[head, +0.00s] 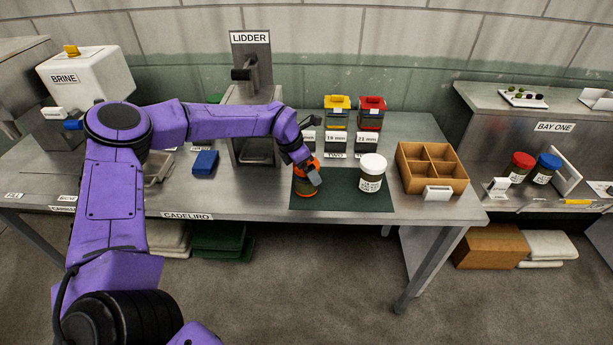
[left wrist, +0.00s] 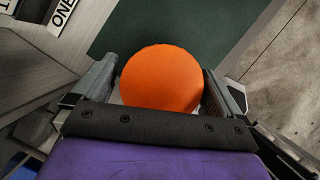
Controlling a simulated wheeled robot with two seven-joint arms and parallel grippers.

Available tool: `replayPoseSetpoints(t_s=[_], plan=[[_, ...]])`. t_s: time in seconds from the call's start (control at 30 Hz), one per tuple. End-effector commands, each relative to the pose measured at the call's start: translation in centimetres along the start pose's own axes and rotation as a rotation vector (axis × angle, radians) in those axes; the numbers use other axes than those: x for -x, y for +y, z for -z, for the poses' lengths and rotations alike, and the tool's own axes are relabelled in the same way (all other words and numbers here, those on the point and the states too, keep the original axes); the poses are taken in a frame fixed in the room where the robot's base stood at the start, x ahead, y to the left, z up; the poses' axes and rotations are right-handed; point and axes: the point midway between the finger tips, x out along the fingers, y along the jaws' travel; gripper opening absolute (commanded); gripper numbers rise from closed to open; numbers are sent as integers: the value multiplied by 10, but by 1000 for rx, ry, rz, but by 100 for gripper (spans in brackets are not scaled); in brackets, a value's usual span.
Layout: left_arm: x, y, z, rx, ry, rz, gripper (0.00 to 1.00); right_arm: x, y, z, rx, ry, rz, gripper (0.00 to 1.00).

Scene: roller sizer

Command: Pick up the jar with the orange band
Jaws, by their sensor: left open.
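The jar with the orange band (head: 304,187) stands upright on the dark green mat (head: 340,203); its orange top is partly hidden behind my left gripper (head: 311,170) in the head view. In the left wrist view its round orange lid (left wrist: 162,79) sits between the two fingers of my left gripper (left wrist: 160,88). The fingers are open, one on each side of the lid, and a narrow gap shows on the right. How far down the jar they reach is hidden. My right gripper is in neither view.
A white-lidded jar (head: 371,175) stands close by on the right of the mat. A wooden divided tray (head: 432,160) is further right. Yellow (head: 337,112) and red (head: 371,114) bins stand behind. The lidder (head: 252,120) is at the left, near my forearm.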

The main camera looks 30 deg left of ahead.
Motion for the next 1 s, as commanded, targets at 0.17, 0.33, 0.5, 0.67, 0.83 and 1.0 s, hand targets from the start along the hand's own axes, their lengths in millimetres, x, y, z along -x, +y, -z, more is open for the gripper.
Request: replayPoseSetpoints(t_s=[0.17,0.33,0.5,0.67,0.83,1.0], plan=[[-12,-1,-2,-1,-1,0,100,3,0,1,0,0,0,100],[-12,-1,-2,-2,-1,0,90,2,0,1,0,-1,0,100],[-12,-1,-1,-2,-1,0,35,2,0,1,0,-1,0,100],[-12,0,-2,-2,-2,-1,15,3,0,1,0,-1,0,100],[-8,0,-4,-3,-4,-1,15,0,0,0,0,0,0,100],[22,0,-17,-3,-9,-4,14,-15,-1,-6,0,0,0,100]])
